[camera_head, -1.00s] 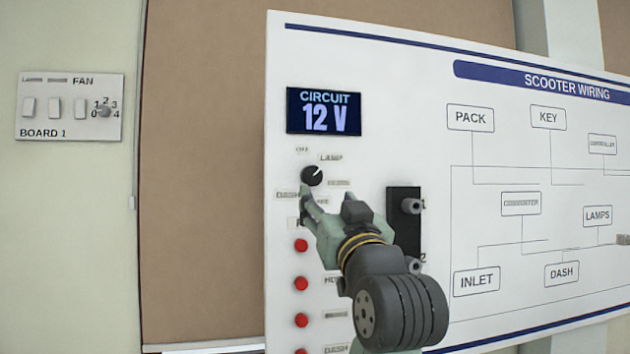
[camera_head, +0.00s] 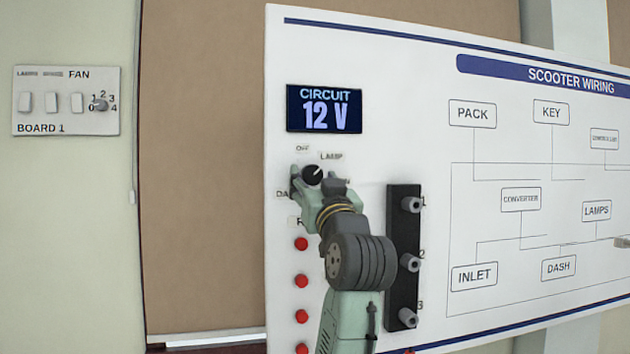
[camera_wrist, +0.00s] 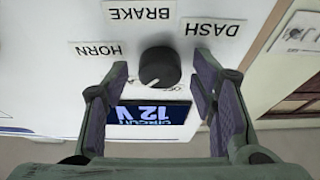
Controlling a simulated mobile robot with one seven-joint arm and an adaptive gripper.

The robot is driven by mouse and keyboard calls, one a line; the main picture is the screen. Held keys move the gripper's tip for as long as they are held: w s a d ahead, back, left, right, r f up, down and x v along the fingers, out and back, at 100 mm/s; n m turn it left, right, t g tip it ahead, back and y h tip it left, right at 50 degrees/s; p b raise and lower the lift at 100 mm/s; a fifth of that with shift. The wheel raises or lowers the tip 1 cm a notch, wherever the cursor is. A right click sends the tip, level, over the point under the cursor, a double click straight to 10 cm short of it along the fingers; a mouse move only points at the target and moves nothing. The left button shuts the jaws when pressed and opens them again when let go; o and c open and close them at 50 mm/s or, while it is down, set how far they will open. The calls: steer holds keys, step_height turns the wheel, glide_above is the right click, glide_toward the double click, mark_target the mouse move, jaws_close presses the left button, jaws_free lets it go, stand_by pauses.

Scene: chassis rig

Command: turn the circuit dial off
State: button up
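The circuit dial (camera_head: 313,174) is a round black knob on the white wiring panel (camera_head: 400,100). Its white mark points to the upper right, toward the LAMP label; the OFF label sits above it. The circuit display (camera_head: 324,109) above the dial reads 12 V. My gripper (camera_head: 317,182) reaches up from below, with one finger on each side of the dial. In the wrist view the dial (camera_wrist: 159,67) shows between the spread fingers of my gripper (camera_wrist: 161,85), with a gap on each side. My fingers partly cover the labels around the dial in the head view.
A column of red buttons (camera_head: 302,281) runs below the dial. A black strip with grey knobs (camera_head: 404,290) stands right of my arm. BOARD 1 (camera_head: 66,100), with switches and a fan dial, is on the wall at far left.

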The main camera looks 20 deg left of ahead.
steer(key=c, duration=1)
steer(key=n, duration=0.1)
steer(key=n+g+y, duration=0.1)
steer(key=n, duration=0.1)
steer(key=n+y, duration=0.1)
steer(key=n, duration=0.1)
steer(key=shift+w+d+g, duration=0.1)
steer(key=shift+d+g, duration=0.15)
steer(key=shift+g, duration=0.15)
steer(key=n+g, duration=0.1)
steer(key=n, duration=0.2)
steer(key=n+g+y, duration=0.1)
steer(key=n+g, duration=0.1)
steer(key=n, duration=0.2)
steer(key=shift+w+d+r+n+y, duration=0.1)
steer(key=shift+r+n+y, duration=0.05)
steer(key=shift+n+y, duration=0.15)
steer(key=shift+g+p, duration=0.3)
steer(key=o, duration=1.1)
steer(key=shift+o, duration=0.2)
